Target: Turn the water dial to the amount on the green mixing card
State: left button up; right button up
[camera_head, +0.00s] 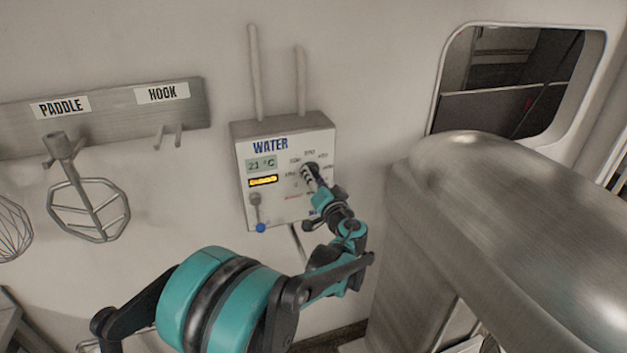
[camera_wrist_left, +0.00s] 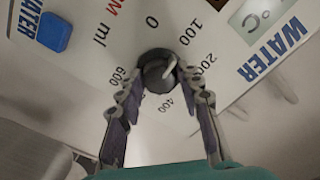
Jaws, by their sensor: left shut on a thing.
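The grey wall-mounted water unit (camera_head: 284,205) carries a dark round dial (camera_head: 309,171) on its right side. The dial (camera_wrist_left: 156,72) has a white pointer mark that, in the left wrist view, points up and right, roughly between the 100 and 200 marks. Numbers in ml ring it; 0, 100, 400 and 600 are readable, and some are partly covered. My left gripper (camera_wrist_left: 168,94) has its fingers on either side of the dial and is shut on it. In the head view the left gripper (camera_head: 313,178) covers part of the dial face. The green mixing card is not in view.
A whisk-like paddle (camera_head: 88,208) hangs on the rack (camera_head: 110,115) at left. A large metal machine (camera_head: 530,220) stands close on the right.

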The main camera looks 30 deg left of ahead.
pick_arm(q)
jog(key=m+b, duration=0.1)
jog(key=m, duration=0.8)
jog(key=shift+m, duration=0.4)
dwell(0.4)
jog(key=o, duration=1.2)
jog(key=shift+d, duration=0.15)
jog(key=v, duration=1.2)
jog(key=shift+s, duration=0.1)
